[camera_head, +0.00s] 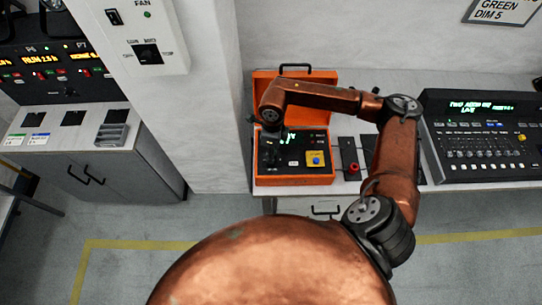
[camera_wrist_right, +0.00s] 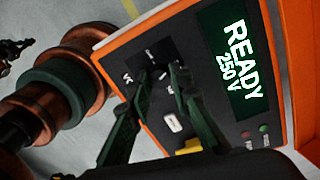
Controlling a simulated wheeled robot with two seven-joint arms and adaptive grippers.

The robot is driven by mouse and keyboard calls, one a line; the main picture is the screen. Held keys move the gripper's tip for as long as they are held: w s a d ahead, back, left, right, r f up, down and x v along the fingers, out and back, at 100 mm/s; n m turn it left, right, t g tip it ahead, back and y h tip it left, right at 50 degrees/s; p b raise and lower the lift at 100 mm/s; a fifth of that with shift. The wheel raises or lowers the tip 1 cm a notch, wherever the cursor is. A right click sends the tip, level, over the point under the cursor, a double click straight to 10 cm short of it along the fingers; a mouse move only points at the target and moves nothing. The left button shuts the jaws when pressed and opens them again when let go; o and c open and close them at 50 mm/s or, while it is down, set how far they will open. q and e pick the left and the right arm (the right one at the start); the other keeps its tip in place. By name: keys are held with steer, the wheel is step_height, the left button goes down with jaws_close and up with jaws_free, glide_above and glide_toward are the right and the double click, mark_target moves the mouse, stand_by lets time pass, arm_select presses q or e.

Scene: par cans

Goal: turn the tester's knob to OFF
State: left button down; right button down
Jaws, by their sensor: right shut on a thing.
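The tester (camera_head: 293,180) is an open orange case with a dark panel, on the counter in the head view. In the right wrist view its display (camera_wrist_right: 230,62) reads READY 250 V. My right gripper (camera_wrist_right: 160,76) is at the panel, its two dark fingers closed on the small dark knob (camera_wrist_right: 157,72). The fingers hide much of the knob, and I cannot tell which mark it points to. In the head view my right arm reaches over to the tester, and the gripper (camera_head: 271,140) is small and dark there.
A yellow square with a blue button (camera_head: 316,159) is on the panel's right. Right of the tester are a box with a red knob (camera_head: 353,168) and a lighting console (camera_head: 480,140). A wall column with a fan switch (camera_head: 147,52) stands at left.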

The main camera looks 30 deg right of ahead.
steer(key=n+b, duration=0.1)
steer(key=n, duration=0.1)
steer(key=n+b, duration=0.1)
steer(key=shift+f+n, duration=0.2)
steer(key=shift+n, duration=0.2)
steer(key=n+b, duration=0.3)
steer(key=shift+n, duration=0.3)
steer(key=n+b, duration=0.2)
steer(key=n, duration=0.2)
steer(key=shift+w+h+b, duration=0.1)
steer(key=shift+h+b, duration=0.2)
steer(key=shift+b, duration=0.05)
arm_select(q)
steer(key=s+f+b, duration=0.1)
steer(key=s+f, duration=0.2)
steer(key=f, duration=0.6)
steer(key=shift+f+g, duration=0.2)
steer(key=shift+g, duration=0.1)
arm_select(e)
steer(key=shift+r+n, duration=0.15)
steer(key=shift+n, duration=1.05)
arm_select(q)
steer(key=shift+s, duration=0.1)
arm_select(e)
steer(key=c, duration=1.7)
jaws_free()
steer(key=shift+c, duration=0.2)
step_height(320, 180, up, 12)
steer(key=shift+w+a, duration=0.2)
steer(key=shift+w, duration=0.1)
